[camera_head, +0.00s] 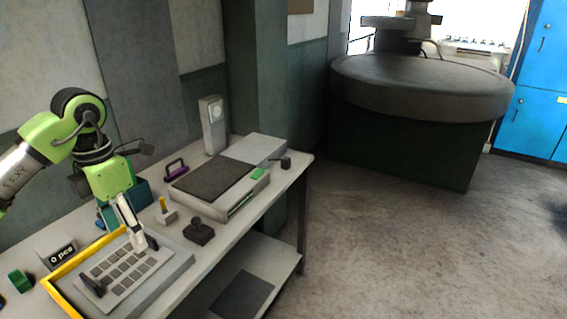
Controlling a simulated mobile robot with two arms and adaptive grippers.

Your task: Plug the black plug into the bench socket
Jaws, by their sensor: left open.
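A grey upright box (213,128) with a round white face stands at the back of the bench against the wall; it looks like the bench socket. A small dark piece (286,162) lies at the bench's right edge beside the flat grey machine; it may be the black plug, but it is too small to be sure. My left gripper (140,240) is open and points down over the far end of a grey gridded plate, well left of both. Nothing shows between its fingers. My right gripper is out of view.
A flat grey machine with a dark top (213,178) fills the bench's right part. A black knobbed block (199,232), a yellow-pegged block (166,214) and a purple handle (176,168) stand near it.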

